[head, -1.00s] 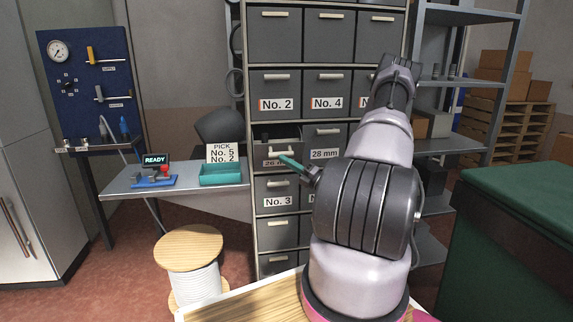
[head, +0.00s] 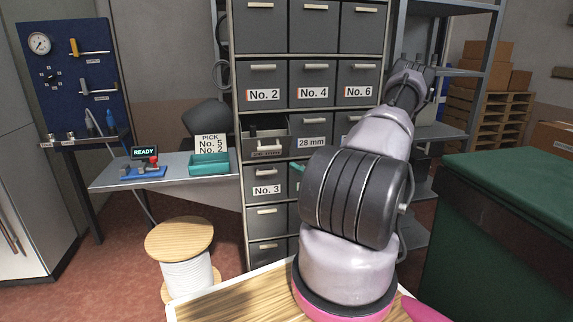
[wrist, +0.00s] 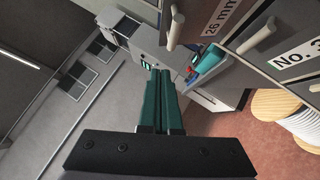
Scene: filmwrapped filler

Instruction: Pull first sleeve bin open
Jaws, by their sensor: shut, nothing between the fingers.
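The 26 mm bin (head: 280,150) is in the left column of the grey cabinet, below the No. 2 bin. It stands partly pulled out, with its inside and a dark item visible from above. Its label is hard to read in the head view but clear in the wrist view (wrist: 218,18), where a pale handle (wrist: 175,30) also shows. My gripper's teal fingers (wrist: 162,72) are together and empty, apart from that handle. In the head view only a teal bit of my gripper (head: 297,168) shows, right of and below the bin; my arm hides the rest.
The 28 mm bin (head: 312,154) is shut to the right, and the No. 3 bin (head: 266,178) is shut below. A side table (head: 105,184) with a teal tray (head: 209,165) stands left of the cabinet. A cable spool (head: 180,240) stands on the floor in front. A green-topped bench (head: 515,190) is at the right.

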